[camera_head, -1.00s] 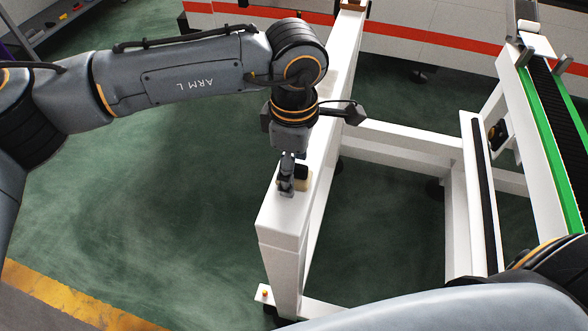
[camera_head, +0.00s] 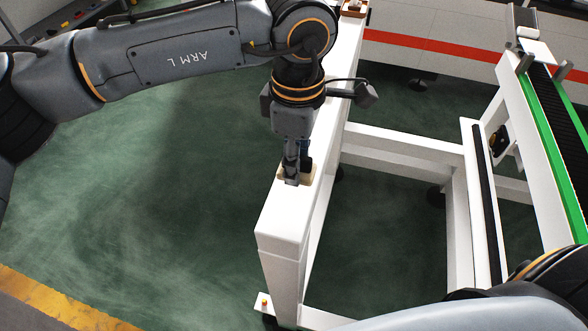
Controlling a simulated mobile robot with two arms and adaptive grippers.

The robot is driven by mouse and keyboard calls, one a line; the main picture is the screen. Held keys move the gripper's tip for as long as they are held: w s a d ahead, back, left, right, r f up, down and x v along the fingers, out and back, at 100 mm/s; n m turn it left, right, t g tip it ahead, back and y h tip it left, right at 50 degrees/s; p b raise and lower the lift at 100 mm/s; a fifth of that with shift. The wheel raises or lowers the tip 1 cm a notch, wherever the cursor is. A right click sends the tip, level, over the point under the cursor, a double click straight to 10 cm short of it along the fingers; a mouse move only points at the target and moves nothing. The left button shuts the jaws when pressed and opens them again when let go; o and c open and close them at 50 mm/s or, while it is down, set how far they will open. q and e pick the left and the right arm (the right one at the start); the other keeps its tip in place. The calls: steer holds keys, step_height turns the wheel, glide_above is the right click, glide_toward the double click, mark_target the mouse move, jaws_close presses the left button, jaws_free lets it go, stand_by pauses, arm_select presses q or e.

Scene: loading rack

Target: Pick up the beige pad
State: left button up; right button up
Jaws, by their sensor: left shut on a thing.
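The beige pad (camera_head: 311,172) is a small block at the near end of the white rack beam (camera_head: 285,218). It shows partly behind the fingers of my left gripper (camera_head: 295,176). My left gripper points down from above and is shut on the pad. The fingers hide much of the pad, and I cannot tell whether it still touches the beam. My right gripper is not in view; only part of my right arm shows at the lower right.
A white cross frame (camera_head: 405,146) joins the beam on the right. A conveyor with a green edge (camera_head: 553,135) stands at the far right. A brown block (camera_head: 354,8) sits on the beam's far end. Green floor (camera_head: 130,210) lies open at left.

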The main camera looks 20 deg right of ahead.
arm_select(q)
steer(key=s+d+r+b, duration=0.4)
steer(key=s+d+r, duration=0.2)
steer(key=s+r, duration=0.3)
steer(key=shift+s, duration=1.5)
steer(key=shift+d, duration=0.1)
